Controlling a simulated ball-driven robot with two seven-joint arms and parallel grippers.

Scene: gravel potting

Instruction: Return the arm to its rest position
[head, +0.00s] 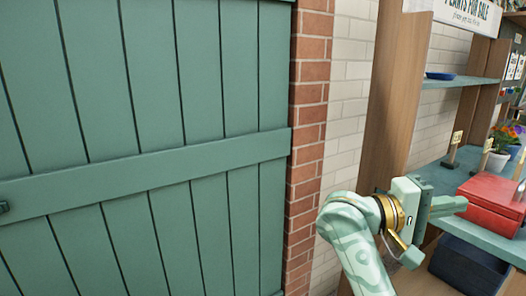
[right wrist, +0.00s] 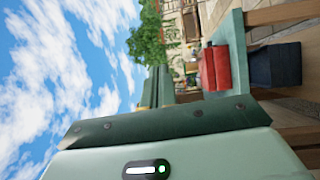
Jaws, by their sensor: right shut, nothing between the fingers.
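My right gripper (head: 449,206) is at the lower right in the head view, its fingers pointing right, near the front of the green shelf counter. Its fingers are together with nothing between them. In the right wrist view its fingers (right wrist: 160,88) show together at the middle, with sky and trees beyond them. My right arm comes up from the bottom edge in the head view. My left gripper is not in view.
A red box (head: 491,200) stands on the green counter (head: 452,178), right of the gripper. A dark blue crate (head: 468,266) is below the counter. A potted plant (head: 497,160) stands farther back. A wooden post (head: 396,95) and a green plank door (head: 150,110) are to the left.

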